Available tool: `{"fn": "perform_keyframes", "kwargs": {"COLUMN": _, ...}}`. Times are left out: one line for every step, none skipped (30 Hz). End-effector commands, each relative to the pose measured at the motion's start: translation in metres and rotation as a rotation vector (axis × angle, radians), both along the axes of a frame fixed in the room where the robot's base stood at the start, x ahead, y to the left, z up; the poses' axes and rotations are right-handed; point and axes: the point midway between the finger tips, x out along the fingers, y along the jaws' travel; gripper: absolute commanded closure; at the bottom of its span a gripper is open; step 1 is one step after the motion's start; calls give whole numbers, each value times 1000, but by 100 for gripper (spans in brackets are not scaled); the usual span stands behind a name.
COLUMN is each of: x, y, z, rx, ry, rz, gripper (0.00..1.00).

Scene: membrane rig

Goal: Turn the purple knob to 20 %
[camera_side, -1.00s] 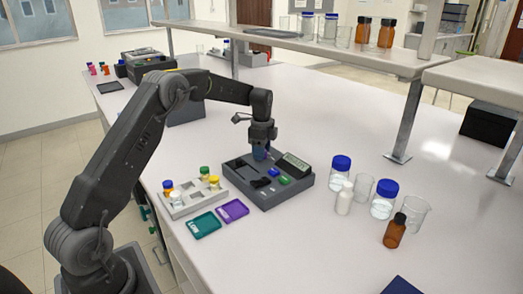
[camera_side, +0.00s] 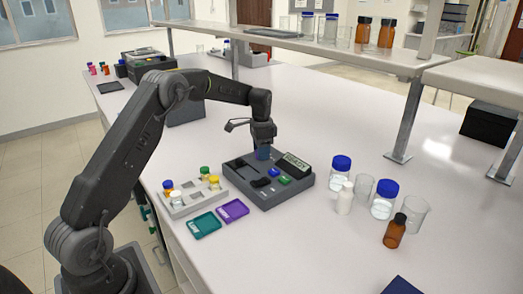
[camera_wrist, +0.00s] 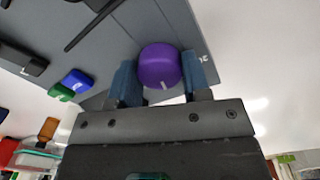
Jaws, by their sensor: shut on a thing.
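The purple knob (camera_wrist: 160,66) sits on the grey membrane rig and carries a pale pointer mark on its side. My gripper (camera_wrist: 163,85) is shut on the knob, with a blue finger on each side of it. In the side view my gripper (camera_side: 263,153) points down at the back of the rig (camera_side: 270,195) and hides the knob. The rig's display (camera_side: 293,161) reads "READY". A blue button (camera_side: 273,172) and a green button (camera_side: 284,180) are on the rig's top; the blue button (camera_wrist: 77,81) and green button (camera_wrist: 61,92) also show in the wrist view.
A grey rack (camera_side: 190,198) with coloured-cap vials stands left of the rig. A teal tray (camera_side: 204,225) and a purple tray (camera_side: 233,210) lie in front. Blue-capped bottles, beakers and a brown bottle (camera_side: 395,232) stand at the right. A shelf (camera_side: 330,50) runs behind.

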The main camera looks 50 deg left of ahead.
Motion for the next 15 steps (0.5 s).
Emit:
{"fn": "perform_keyframes", "kwargs": {"x": 0, "y": 0, "z": 0, "rx": -3, "ry": -1, "rz": 46, "gripper": 80}}
{"fn": "perform_keyframes", "kwargs": {"x": 0, "y": 0, "z": 0, "rx": -3, "ry": -1, "rz": 75, "gripper": 80}}
{"fn": "perform_keyframes", "kwargs": {"x": 0, "y": 0, "z": 0, "rx": -3, "ry": -1, "rz": 113, "gripper": 80}}
{"fn": "perform_keyframes", "kwargs": {"x": 0, "y": -1, "z": 0, "rx": -3, "ry": -1, "rz": 141, "gripper": 80}}
{"fn": "perform_keyframes", "kwargs": {"x": 0, "y": -1, "z": 0, "rx": -3, "ry": -2, "rz": 170, "gripper": 80}}
{"fn": "perform_keyframes", "kwargs": {"x": 0, "y": 0, "z": 0, "rx": -3, "ry": -2, "rz": 208, "gripper": 80}}
{"fn": "perform_keyframes", "kwargs": {"x": 0, "y": 0, "z": 0, "rx": -3, "ry": -2, "rz": 236, "gripper": 80}}
{"fn": "perform_keyframes", "kwargs": {"x": 0, "y": 0, "z": 0, "rx": -2, "ry": -1, "rz": 265, "gripper": 80}}
{"fn": "perform_keyframes", "kwargs": {"x": 0, "y": 0, "z": 0, "rx": -3, "ry": -2, "rz": 303, "gripper": 80}}
{"fn": "perform_keyframes", "kwargs": {"x": 0, "y": 0, "z": 0, "rx": -2, "ry": -2, "rz": 331, "gripper": 80}}
{"fn": "perform_keyframes", "kwargs": {"x": 0, "y": 0, "z": 0, "rx": -3, "ry": -2, "rz": 360, "gripper": 80}}
{"fn": "perform_keyframes", "kwargs": {"x": 0, "y": 0, "z": 0, "rx": -3, "ry": -2, "rz": 397, "gripper": 80}}
{"fn": "perform_keyframes", "kwargs": {"x": 0, "y": 0, "z": 0, "rx": -3, "ry": -2, "rz": 426, "gripper": 80}}
{"fn": "perform_keyframes", "kwargs": {"x": 0, "y": 0, "z": 0, "rx": -3, "ry": -2, "rz": 455, "gripper": 80}}
{"fn": "perform_keyframes", "kwargs": {"x": 0, "y": 0, "z": 0, "rx": -2, "ry": -3, "rz": 492, "gripper": 80}}
